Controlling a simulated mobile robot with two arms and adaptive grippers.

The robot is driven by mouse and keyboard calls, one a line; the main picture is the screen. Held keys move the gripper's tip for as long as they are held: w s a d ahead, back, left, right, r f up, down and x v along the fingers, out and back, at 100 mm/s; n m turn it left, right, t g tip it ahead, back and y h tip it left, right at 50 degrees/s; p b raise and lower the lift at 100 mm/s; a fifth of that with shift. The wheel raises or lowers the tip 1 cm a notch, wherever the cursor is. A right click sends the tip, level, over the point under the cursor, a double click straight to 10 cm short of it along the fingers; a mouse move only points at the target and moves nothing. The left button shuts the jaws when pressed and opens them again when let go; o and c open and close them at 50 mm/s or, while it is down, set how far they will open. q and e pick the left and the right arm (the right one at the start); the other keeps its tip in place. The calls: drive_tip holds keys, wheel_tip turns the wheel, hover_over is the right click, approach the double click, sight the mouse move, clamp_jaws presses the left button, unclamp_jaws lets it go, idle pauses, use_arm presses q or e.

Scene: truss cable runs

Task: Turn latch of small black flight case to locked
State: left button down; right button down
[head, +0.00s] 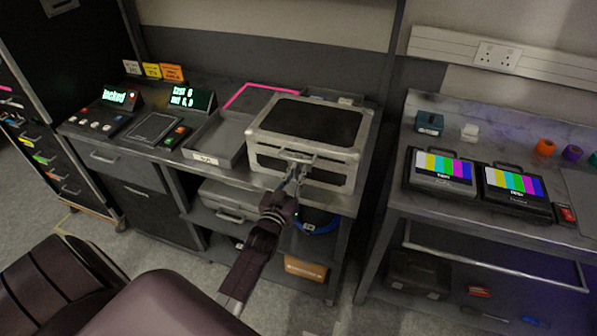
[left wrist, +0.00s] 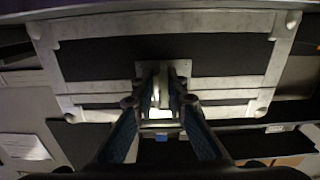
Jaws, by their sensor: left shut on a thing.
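The small black flight case (head: 305,125), with black panels and silver metal edges, sits closed on the right end of the grey workbench. Its front also fills the upper part of the left wrist view (left wrist: 90,60). The latch (left wrist: 160,92) is a pale metal piece at the middle of the case front. My left gripper (head: 292,178) reaches up to the case front, and its fingers (left wrist: 160,85) are shut on the latch. The fingers hide part of the latch, and I cannot tell its exact angle. My right gripper is not in view.
A small screen (head: 114,96) on the bench reads "locked". A grey open tray (head: 218,140) stands left of the case. A silver case (head: 230,200) and a blue cable coil (head: 318,228) are on the shelf below. Another bench with monitors (head: 440,172) stands right.

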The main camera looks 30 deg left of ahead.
use_arm(q)
drive_tip(key=shift+a+r, duration=0.35)
drive_tip(key=shift+r, duration=0.05)
drive_tip(key=c, duration=2.2)
unclamp_jaws()
drive_tip(key=shift+o, duration=0.4)
drive_tip(key=shift+a+f, duration=0.1)
drive_tip(key=shift+s+f, duration=0.1)
drive_tip(key=shift+f, duration=0.15)
